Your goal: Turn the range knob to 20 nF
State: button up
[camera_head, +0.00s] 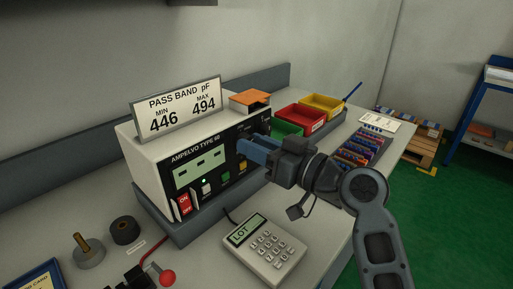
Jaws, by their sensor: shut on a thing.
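The white meter (143,152) with a black front, marked AMPELVO TYPE 60, stands on a grey base on the bench. The fingers are shut on what appears to be the range knob. The knob, its pointer and the range markings are hidden behind the fingers, so its setting cannot be read. A red ON/OFF switch (185,204) is at the lower left of the front.
A sign (178,108) on the meter reads PASS BAND pF, MIN 446, MAX 494. Green, red (299,116) and yellow bins stand at the right. A LOT keypad (264,250) and a red-ball lever (167,277) are in front.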

jog(key=m, duration=0.9)
jog(key=shift+f+m+t+p, duration=0.1)
jog(key=shift+m+t+p, duration=0.3)
dwell(0.4)
jog(key=o, duration=1.1)
jog(key=shift+c, duration=0.2)
jog(key=b+v, duration=0.1)
jog(key=v, duration=0.6)
jog(key=shift+s+d+f, duration=0.15)
jog(key=shift+s+d, duration=0.15)
